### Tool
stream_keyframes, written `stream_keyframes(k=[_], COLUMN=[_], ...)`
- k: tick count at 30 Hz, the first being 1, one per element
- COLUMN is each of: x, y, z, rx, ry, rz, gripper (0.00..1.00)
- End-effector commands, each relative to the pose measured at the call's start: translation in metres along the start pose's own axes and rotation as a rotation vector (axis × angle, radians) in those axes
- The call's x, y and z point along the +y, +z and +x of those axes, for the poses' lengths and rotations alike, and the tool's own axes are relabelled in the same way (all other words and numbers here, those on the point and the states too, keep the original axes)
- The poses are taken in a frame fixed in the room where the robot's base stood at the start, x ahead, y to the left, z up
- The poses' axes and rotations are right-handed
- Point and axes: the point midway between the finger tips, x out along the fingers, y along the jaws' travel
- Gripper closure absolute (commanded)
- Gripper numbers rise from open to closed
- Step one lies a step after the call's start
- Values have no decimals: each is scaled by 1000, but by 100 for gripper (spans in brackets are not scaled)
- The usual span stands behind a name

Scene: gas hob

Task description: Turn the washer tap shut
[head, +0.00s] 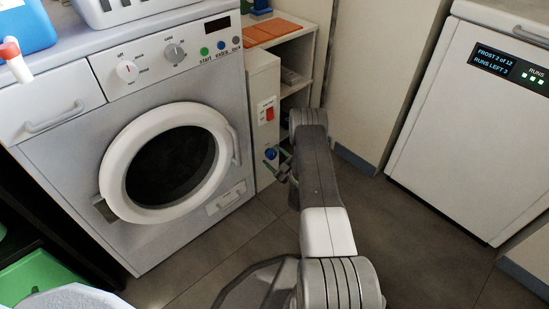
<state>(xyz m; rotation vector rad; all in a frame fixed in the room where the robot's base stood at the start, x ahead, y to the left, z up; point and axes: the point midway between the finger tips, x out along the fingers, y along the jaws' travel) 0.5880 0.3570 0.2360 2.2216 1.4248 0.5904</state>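The washer tap appears to be the small round blue knob (270,154) low on the narrow pale panel (262,95) beside the washing machine. Its handle angle is too small to read. My gripper (278,166) is at the end of my arm, just right of and slightly below the blue knob. It is small, dark and partly hidden behind my arm. I cannot tell whether it touches the knob or how far apart its fingers are. The white washing machine (80,150) stands left of the panel, with its round door closed.
A red switch (269,112) sits above the knob on the panel. Open shelves (297,75) with orange items on top stand behind my arm. A white appliance with a display (470,130) stands at the right. Grey tiled floor (400,240) is clear between them.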

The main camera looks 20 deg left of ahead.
Motion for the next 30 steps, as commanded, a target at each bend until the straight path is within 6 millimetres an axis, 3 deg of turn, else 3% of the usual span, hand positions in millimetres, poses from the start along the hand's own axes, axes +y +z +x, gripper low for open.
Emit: stream_keyframes(k=[11,24,30], x=[1,3,2], y=[-1,-1,-1], z=[-8,-102,-129], rx=[-1,-3,-1], ry=[-2,3,2], rz=[1,2,1], gripper=[36,36,36])
